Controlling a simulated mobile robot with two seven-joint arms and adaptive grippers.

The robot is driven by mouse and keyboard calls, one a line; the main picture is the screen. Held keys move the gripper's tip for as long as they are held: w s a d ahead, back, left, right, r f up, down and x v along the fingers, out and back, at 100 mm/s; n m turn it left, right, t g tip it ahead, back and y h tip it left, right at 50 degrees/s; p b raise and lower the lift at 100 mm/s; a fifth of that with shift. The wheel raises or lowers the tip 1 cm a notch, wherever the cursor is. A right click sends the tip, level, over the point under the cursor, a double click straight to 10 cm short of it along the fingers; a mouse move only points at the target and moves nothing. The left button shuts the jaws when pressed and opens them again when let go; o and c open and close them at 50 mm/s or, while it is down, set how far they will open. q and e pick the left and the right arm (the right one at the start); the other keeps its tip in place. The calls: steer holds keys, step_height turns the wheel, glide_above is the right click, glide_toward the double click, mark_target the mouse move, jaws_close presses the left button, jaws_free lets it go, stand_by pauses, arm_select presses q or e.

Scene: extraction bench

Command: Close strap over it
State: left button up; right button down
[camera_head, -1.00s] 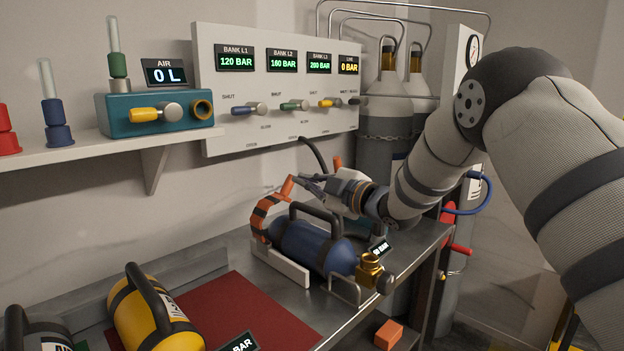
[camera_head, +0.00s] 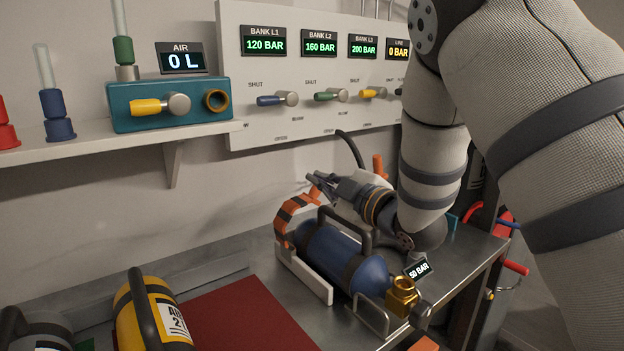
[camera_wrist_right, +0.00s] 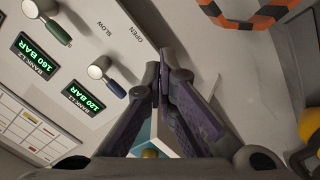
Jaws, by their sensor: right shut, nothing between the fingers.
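The strap (camera_head: 284,224) is orange with black bands. It stands up in an arch at the left end of the blue cylinder (camera_head: 328,250), and its free end leans right over that end. The cylinder lies in a pale cradle (camera_head: 306,279) on the metal bench, with a black handle on top and a brass valve (camera_head: 402,294) at its right end. My right gripper (camera_head: 312,181) is shut and empty, just above and behind the strap's end. In the right wrist view its fingertips (camera_wrist_right: 162,78) meet, and the strap (camera_wrist_right: 250,14) shows apart from them at the top right. My left gripper is not in view.
A yellow cylinder (camera_head: 148,318) lies at the front left beside a dark red mat (camera_head: 245,315). A gauge panel (camera_head: 300,125) and a shelf (camera_head: 110,150) with a teal box (camera_head: 190,104) are on the wall behind. A 50 BAR display stands by the valve.

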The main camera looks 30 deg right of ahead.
steer(key=w+d+f, duration=0.2)
steer(key=w, duration=0.4)
steer(key=shift+w+d+f, duration=0.3)
steer(key=shift+w+d, duration=0.1)
